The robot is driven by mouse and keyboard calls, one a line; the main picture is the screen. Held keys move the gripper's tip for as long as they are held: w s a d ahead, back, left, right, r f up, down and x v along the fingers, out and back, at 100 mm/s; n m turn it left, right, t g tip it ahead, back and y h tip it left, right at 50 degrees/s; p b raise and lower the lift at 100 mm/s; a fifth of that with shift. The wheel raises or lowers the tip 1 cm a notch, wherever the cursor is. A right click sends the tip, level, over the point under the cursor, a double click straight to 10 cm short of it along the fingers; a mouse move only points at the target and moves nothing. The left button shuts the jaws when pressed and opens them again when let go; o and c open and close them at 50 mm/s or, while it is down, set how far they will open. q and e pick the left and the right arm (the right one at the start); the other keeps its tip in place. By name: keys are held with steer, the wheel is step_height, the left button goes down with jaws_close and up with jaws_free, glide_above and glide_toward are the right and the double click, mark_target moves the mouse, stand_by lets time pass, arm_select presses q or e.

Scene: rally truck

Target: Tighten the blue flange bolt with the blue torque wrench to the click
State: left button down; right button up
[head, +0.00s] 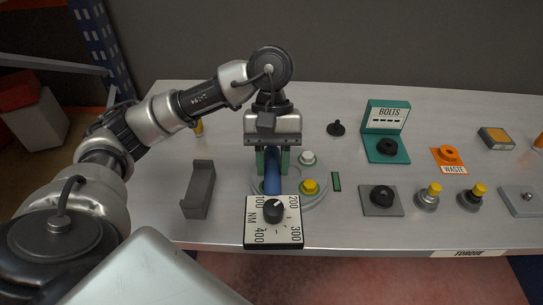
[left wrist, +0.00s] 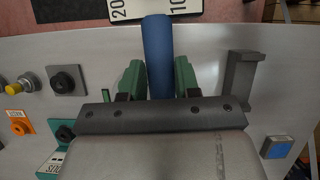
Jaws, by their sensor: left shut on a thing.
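My left gripper (head: 272,160) points down over the round flange (head: 318,196) and is shut on the blue torque wrench (head: 272,184). In the left wrist view, the wrench's blue handle (left wrist: 158,55) lies between the green fingers (left wrist: 159,80). The handle's near end meets a white dial plate (head: 259,232) with a black knob, marked NM and 100 to 400. A yellow bolt (head: 309,186) and a white bolt (head: 307,158) sit on the flange. I cannot make out the blue bolt or the wrench's head; the gripper and handle cover that part. My right gripper is not in view.
A grey upright holder (head: 199,190) stands left of the flange. To the right are a teal BOLTS stand (head: 385,146), an orange WASTE piece (head: 448,154), a black knob on a grey plate (head: 381,196) and yellow-topped parts (head: 430,194). The table's front edge is close.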

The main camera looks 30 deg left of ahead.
arm_select(q)
steer(key=shift+r, duration=0.45)
steer(key=shift+s+d+r, duration=0.25)
steer(key=shift+s, duration=0.05)
steer(key=shift+s+d+r+p, duration=0.4)
steer(key=shift+s+d+r, duration=0.2)
steer(key=shift+s, duration=0.3)
steer(key=shift+s+d+r+p, duration=0.4)
steer(key=shift+s+d+r, duration=0.2)
steer(key=shift+s, duration=0.25)
